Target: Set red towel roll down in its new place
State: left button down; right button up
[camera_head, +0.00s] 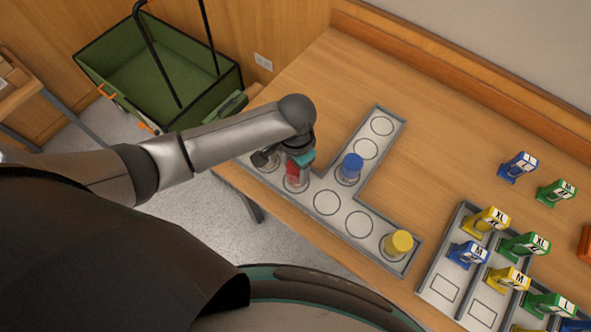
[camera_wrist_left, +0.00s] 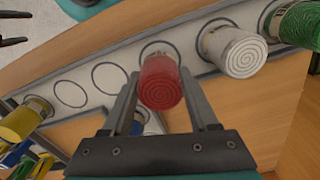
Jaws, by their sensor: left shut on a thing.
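The red towel roll (camera_wrist_left: 160,84) is between the fingers of my left gripper (camera_wrist_left: 158,98), which is shut on it. A blue roll (camera_head: 351,167) and a yellow roll (camera_head: 398,243) stand on other circles. A white roll (camera_wrist_left: 238,50) and a green roll (camera_wrist_left: 301,24) show in the wrist view. My right gripper (camera_wrist_left: 14,28) seems open and empty at that view's left edge.
Several circles of the tray are bare, two between the red and yellow rolls. Labelled blue, green and yellow items stand at right, some on a grey tray (camera_head: 439,288). A green cart (camera_head: 155,75) stands beyond the table (camera_head: 300,85). The table behind the rolls is clear.

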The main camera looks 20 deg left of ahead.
pick_arm(q)
jog(key=shift+f, duration=0.7)
jog(key=shift+f, duration=0.15)
jog(key=shift+c, duration=0.8)
grip_release()
notch_tip(320, 180, up, 12)
jog(key=p, duration=0.2)
jog(key=shift+r+p, duration=0.2)
jog(key=shift+p, duration=0.2)
